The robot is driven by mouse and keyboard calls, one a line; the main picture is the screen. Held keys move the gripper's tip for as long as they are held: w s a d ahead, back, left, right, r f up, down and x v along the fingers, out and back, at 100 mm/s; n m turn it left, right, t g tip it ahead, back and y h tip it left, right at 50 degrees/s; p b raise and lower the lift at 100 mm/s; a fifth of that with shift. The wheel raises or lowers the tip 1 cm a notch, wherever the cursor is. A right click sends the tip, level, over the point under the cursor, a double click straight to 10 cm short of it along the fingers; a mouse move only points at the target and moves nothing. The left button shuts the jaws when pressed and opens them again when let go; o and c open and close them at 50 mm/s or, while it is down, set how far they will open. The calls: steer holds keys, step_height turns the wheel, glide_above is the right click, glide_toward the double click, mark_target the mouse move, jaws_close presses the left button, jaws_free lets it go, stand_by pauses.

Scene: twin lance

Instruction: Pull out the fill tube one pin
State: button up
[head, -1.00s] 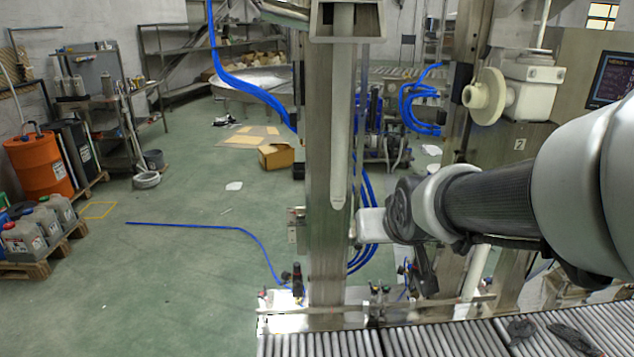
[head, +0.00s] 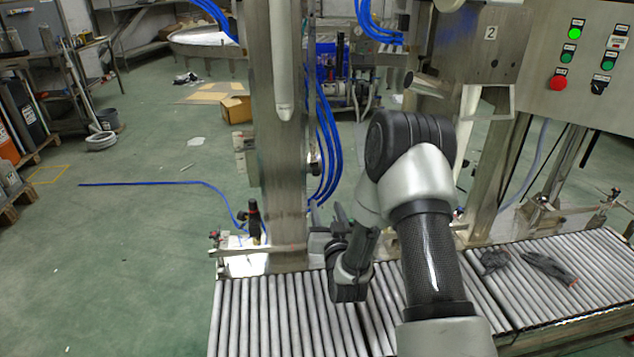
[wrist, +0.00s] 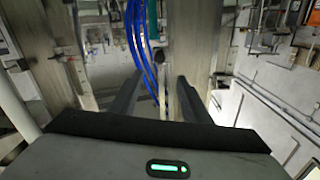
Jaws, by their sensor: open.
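A pale fill tube (head: 284,70) with a rounded lower end hangs in front of the steel post (head: 285,180) in the head view. I cannot make out its pin for certain. A small round metal fitting (head: 315,163) sits on the right side of the post. My gripper (head: 330,222) is low beside the post, just above the roller conveyor, partly hidden by my arm. In the wrist view its two fingers (wrist: 157,92) are apart with nothing held. A small dark knob-like thing (wrist: 159,57) shows beyond the fingers, near blue hoses (wrist: 140,45).
The roller conveyor (head: 245,315) runs along the front, with dark gloves (head: 548,267) lying on it. A control panel (head: 590,75) with a lit green button stands at the right. Blue hoses (head: 328,150) hang right of the post. Green floor at left is mostly clear.

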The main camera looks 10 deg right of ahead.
mark_target(317, 174)
steer(key=w+b, duration=0.2)
steer(key=w, duration=1.4)
steer(key=shift+w+b, duration=0.2)
steer(key=shift+b, duration=0.1)
